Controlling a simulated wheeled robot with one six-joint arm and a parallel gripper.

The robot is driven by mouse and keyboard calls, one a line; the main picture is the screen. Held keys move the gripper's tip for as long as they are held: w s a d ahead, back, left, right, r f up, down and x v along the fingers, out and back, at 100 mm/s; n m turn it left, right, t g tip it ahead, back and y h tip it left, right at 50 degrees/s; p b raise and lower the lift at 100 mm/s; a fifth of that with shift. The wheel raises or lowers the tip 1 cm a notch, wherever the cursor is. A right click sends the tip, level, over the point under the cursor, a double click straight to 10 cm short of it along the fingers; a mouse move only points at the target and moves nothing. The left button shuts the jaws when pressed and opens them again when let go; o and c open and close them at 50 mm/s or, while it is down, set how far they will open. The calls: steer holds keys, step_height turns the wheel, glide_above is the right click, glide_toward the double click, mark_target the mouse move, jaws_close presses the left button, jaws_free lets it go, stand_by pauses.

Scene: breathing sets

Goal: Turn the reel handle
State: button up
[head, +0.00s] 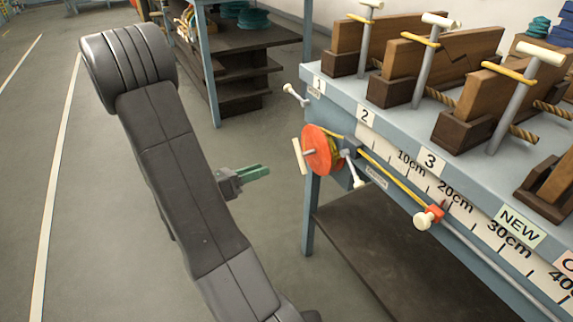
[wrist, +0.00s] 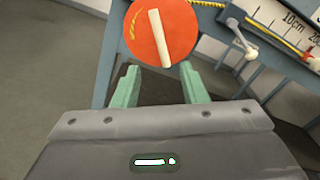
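The reel (head: 321,152) is an orange disc with yellow rope on it, mounted on the front end of the blue workbench. Its cream handle bar (head: 298,156) stands out from the disc's face. In the wrist view the disc (wrist: 162,33) is at the top centre, and the handle (wrist: 159,38) runs nearly upright, leaning slightly. My gripper (head: 263,171) has green fingers and points at the reel from the left, with a gap between. In the wrist view the gripper (wrist: 164,80) is open and empty, its fingers apart below the disc.
A white-knobbed lever (head: 352,170) sits just right of the reel. A rope runs to a red slider (head: 433,213) along the ruler scale. The workbench (head: 348,93) carries wooden blocks with grey posts. A shelf unit (head: 235,42) stands behind. The floor left of the bench is clear.

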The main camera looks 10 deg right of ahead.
mark_target(302, 154)
steer(key=shift+m, duration=0.3)
steer(key=b+x, duration=0.3)
steer(key=x, duration=1)
steer(key=shift+w+d+f, duration=0.1)
steer(key=shift+d, duration=0.3)
steer(key=shift+c, duration=0.2)
